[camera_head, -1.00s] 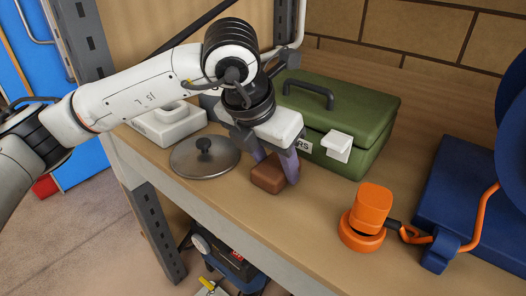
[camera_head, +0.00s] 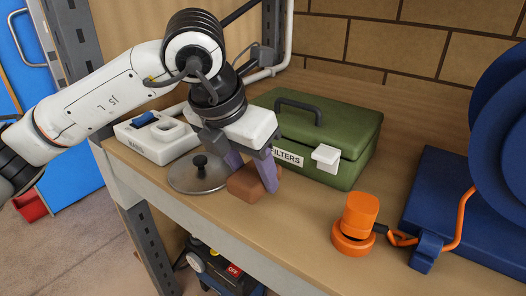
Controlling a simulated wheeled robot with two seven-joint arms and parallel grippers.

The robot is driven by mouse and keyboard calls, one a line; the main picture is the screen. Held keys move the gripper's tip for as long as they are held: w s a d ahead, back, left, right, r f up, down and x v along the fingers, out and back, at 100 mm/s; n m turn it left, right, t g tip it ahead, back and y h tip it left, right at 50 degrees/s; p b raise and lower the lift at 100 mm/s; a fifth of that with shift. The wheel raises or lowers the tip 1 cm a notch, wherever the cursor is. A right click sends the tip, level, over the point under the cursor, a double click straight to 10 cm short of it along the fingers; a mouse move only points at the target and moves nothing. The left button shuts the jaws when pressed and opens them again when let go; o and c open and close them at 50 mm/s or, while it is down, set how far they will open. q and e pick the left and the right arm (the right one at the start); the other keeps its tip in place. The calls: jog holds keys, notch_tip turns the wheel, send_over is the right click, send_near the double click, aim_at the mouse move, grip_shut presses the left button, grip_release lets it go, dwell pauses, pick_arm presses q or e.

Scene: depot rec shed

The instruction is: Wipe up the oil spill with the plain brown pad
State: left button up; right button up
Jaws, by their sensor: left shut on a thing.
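The plain brown pad (camera_head: 246,186) is a small brown block between the fingers of my left gripper (camera_head: 252,178), above the wooden shelf top. The gripper is shut on it and points down, just in front of the green box. Whether the pad touches the shelf I cannot tell. No oil spill can be made out on the visible shelf top. My right gripper is not in view.
A green box labelled FILTERS (camera_head: 330,140) stands behind the pad. A round metal lid (camera_head: 190,178) and a white box (camera_head: 150,142) are to the left. An orange device (camera_head: 358,222) and a blue reel (camera_head: 445,205) are to the right. Bare shelf lies between pad and orange device.

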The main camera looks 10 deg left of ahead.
pick_arm(q)
jog(key=shift+r+p, duration=0.8)
jog(key=shift+r, duration=1)
jog(key=shift+f, duration=0.1)
